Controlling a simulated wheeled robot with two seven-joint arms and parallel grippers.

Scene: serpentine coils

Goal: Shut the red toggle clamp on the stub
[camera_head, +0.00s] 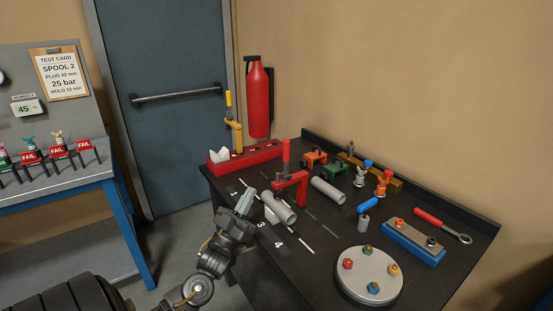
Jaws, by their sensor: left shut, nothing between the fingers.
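The red toggle clamp (291,181) stands on the dark workbench, its red handle pointing up. A grey pipe stub (278,207) lies just below the clamp's arm in the picture, beside a small white piece. I cannot tell whether the clamp touches the stub. A second grey pipe (328,190) lies to the right of the clamp. My left gripper (246,197) is shut and empty, just left of the stub and the clamp; whether it touches either is unclear. My right gripper is not in view.
A red rack (246,157) with a yellow-handled clamp (235,132) stands at the bench's back left. Orange and green clamps, valves, a blue block (414,244), a red-handled wrench (440,225) and a round grey plate (369,278) fill the right. A fire extinguisher (258,98) hangs behind.

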